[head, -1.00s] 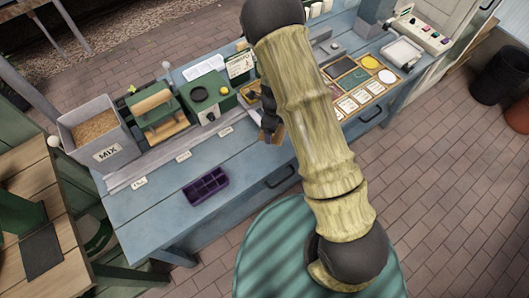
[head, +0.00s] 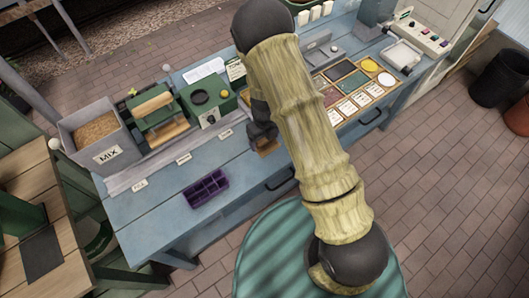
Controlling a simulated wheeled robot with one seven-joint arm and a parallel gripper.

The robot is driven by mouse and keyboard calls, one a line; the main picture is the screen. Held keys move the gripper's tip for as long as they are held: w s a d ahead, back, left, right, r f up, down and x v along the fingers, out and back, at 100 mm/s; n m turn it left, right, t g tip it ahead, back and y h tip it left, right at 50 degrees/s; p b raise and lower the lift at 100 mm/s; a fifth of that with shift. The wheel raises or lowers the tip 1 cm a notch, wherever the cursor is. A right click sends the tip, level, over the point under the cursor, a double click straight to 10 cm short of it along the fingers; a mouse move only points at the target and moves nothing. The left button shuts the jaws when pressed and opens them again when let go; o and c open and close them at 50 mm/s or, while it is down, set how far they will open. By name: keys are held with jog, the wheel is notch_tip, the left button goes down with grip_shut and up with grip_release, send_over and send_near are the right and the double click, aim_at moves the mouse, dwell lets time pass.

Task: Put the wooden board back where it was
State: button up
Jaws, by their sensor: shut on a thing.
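My gripper (head: 264,139) is over the blue workbench (head: 240,160), just left of my arm's wood-coloured links. It is shut on a small brown piece (head: 267,149), which looks like the wooden board. Only a little of the board shows below the dark fingers; my gripper and arm hide the rest. I cannot tell whether the board touches the bench top.
A purple divided tray (head: 206,188) lies at the bench's front left. Green machines (head: 208,98) and a grey MIX bin (head: 97,130) stand along the back left. A card-and-swatch board (head: 350,85) lies right of my arm. Bare bench top lies left of my gripper.

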aim_at(264, 145)
jog(key=shift+f+p, duration=0.45)
jog(key=shift+f, duration=1.85)
jog(key=shift+f+p, duration=0.65)
jog(key=shift+f, duration=1.4)
jog(key=shift+f, duration=0.15)
jog(key=o, duration=1)
jog(key=shift+c, duration=0.2)
